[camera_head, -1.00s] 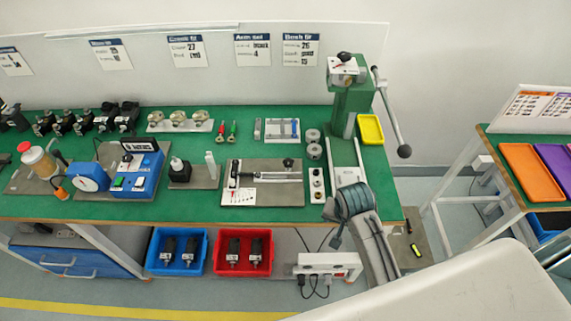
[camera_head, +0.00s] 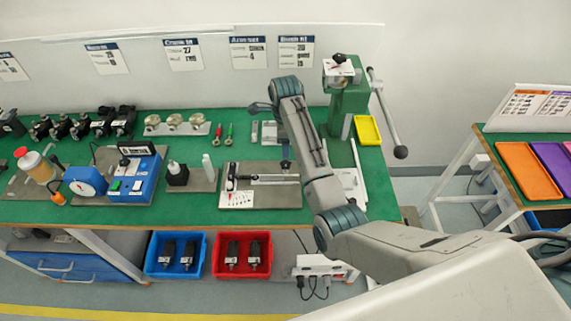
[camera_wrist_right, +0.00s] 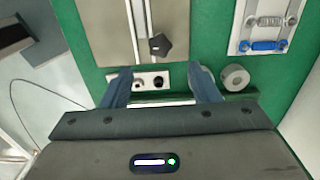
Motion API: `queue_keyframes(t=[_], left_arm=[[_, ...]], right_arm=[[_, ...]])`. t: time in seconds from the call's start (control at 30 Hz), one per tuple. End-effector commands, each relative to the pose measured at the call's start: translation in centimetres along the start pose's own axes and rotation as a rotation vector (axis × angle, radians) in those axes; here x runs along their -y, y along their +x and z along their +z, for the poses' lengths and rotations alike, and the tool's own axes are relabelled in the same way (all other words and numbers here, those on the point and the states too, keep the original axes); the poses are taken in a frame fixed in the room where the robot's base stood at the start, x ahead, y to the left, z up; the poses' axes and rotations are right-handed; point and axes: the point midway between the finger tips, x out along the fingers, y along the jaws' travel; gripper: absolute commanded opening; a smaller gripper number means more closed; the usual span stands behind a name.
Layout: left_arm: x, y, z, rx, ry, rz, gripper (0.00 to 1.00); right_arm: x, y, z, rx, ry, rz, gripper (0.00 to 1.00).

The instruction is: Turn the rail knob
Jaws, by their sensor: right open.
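The rail knob (camera_wrist_right: 159,45) is a black, lobed knob at the near end of a pale rail (camera_wrist_right: 134,30) on a flat grey plate, seen in the right wrist view. In the head view, the rail plate (camera_head: 240,200) lies mid-bench, its knob end close beside my right arm. My right gripper (camera_wrist_right: 161,86) is open and empty. Its blue-grey fingers sit either side of a small strip with dark round fittings (camera_wrist_right: 150,82); the knob is beyond the fingertips, not between them. In the head view my arm hides much of this area. My left gripper is not in view.
A grey ring (camera_wrist_right: 236,77) lies close to the right finger. A green post with a long lever (camera_head: 385,115) and a yellow tray (camera_head: 367,130) stand right of my arm.

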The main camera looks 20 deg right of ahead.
Motion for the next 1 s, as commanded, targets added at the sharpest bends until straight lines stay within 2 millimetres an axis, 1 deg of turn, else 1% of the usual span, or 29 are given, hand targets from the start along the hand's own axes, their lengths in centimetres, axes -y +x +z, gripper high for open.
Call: queue_keyframes(t=[0.17, 0.4, 0.5, 0.6, 0.73, 1.0], left_arm=[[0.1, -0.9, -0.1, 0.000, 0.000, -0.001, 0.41], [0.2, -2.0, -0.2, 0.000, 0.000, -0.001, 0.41], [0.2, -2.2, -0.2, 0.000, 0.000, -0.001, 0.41], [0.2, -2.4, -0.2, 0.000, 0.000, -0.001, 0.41], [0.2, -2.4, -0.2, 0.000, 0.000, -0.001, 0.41], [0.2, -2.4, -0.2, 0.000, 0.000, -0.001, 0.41]], right_arm=[[-0.2, 2.4, -0.1, -0.002, 0.000, 0.005, 0.55], [-0.1, 7.0, -0.1, -0.001, -0.001, 0.004, 0.55], [-0.2, 8.5, -0.1, -0.001, -0.002, 0.004, 0.55], [-0.1, 9.6, -0.1, -0.001, -0.002, 0.002, 0.55], [-0.1, 10.3, -0.1, 0.000, -0.002, 0.001, 0.55], [-0.1, 10.5, -0.1, 0.000, -0.002, -0.001, 0.55]])
